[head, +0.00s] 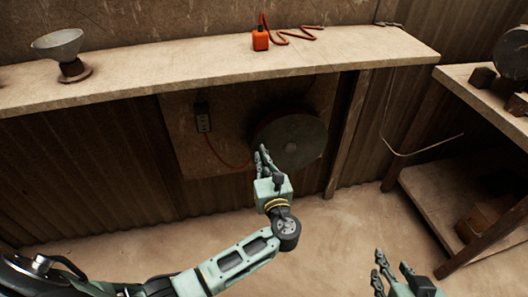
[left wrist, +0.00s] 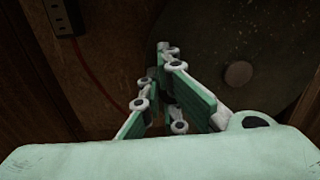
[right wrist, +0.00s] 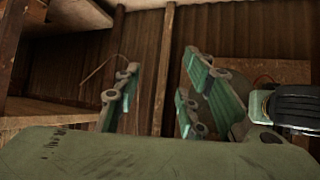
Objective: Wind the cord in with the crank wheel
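The crank wheel (head: 305,140) is a grey-green disc with a round central hub, on a board under the shelf. A red cord (head: 225,160) runs from a dark wall box towards the wheel's lower left. My left gripper (head: 263,156) is at the wheel's lower-left edge. In the left wrist view its fingers (left wrist: 160,78) are drawn close together in front of the wheel (left wrist: 270,50). No crank handle shows clearly, and I cannot tell whether anything is between the fingers. My right gripper (head: 393,268) is open and empty, low and well away from the wheel; its spread fingers show in the right wrist view (right wrist: 160,90).
The shelf (head: 180,65) overhangs the wheel, bearing a funnel-like cup (head: 58,44) and an orange box (head: 261,39) with red cord. A post (head: 347,135) stands right of the wheel. A shelf unit (head: 440,195) is at the right. The floor between is clear.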

